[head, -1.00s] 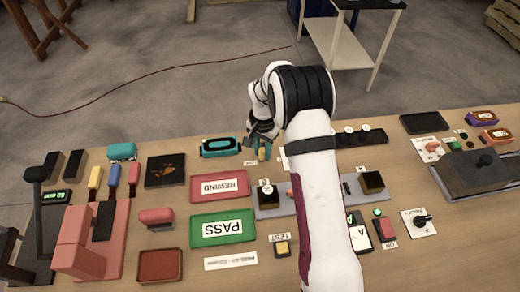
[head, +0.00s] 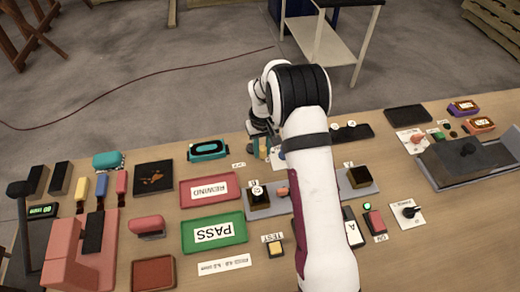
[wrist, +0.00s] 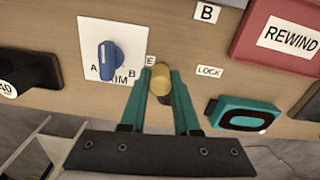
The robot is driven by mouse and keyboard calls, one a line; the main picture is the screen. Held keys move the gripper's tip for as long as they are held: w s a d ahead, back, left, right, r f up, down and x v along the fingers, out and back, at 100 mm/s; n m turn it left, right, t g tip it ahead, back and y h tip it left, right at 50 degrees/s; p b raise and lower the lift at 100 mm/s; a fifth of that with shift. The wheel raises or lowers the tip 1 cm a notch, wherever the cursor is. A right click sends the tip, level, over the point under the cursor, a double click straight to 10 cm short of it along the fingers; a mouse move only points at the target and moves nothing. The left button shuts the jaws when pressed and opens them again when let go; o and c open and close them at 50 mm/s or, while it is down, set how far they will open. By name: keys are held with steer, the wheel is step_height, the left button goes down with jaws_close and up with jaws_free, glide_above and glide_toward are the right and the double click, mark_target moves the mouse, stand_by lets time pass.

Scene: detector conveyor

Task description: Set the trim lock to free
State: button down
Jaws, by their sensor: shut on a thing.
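The trim lock is a small lever with a rounded yellow-tan knob (wrist: 160,78), seen in the wrist view between a LOCK label (wrist: 208,71) on the right and a mostly hidden label ending in E (wrist: 149,60) on the left. The knob is close to the E label and apart from LOCK. My gripper (wrist: 161,80) has its teal fingers on both sides of the knob and is shut on it. In the head view my gripper (head: 263,146) is at the far edge of the table, and the knob is hard to make out there.
A blue rotary knob (wrist: 108,60) on a white plate marked A and B sits close to the left finger in the wrist view. A teal-framed device (wrist: 241,115) is on the right. The red REWIND tray (head: 209,190) lies nearer in the head view.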

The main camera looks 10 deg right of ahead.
mark_target(263, 147)
steer(key=shift+w+d+n, duration=0.15)
steer(key=shift+n, duration=0.25)
steer(key=c, duration=0.6)
jaws_free()
steer(key=shift+c, duration=0.2)
step_height(263, 147, up, 16)
steer(key=shift+f, duration=0.1)
steer(key=s+a+r+m, duration=0.25)
steer(key=s+r, duration=0.35)
steer(key=s, duration=0.6)
steer(key=s+a+f+m+y, duration=0.1)
steer(key=s+m, duration=0.1)
steer(key=s, duration=0.9)
steer(key=s+a+f+m, duration=0.1)
steer(key=s+a+m, duration=0.1)
steer(key=s, duration=0.9)
steer(key=shift+s+f+m+y, duration=0.15)
steer(key=shift+s+m+y, duration=0.15)
steer(key=shift+m+y, duration=0.15)
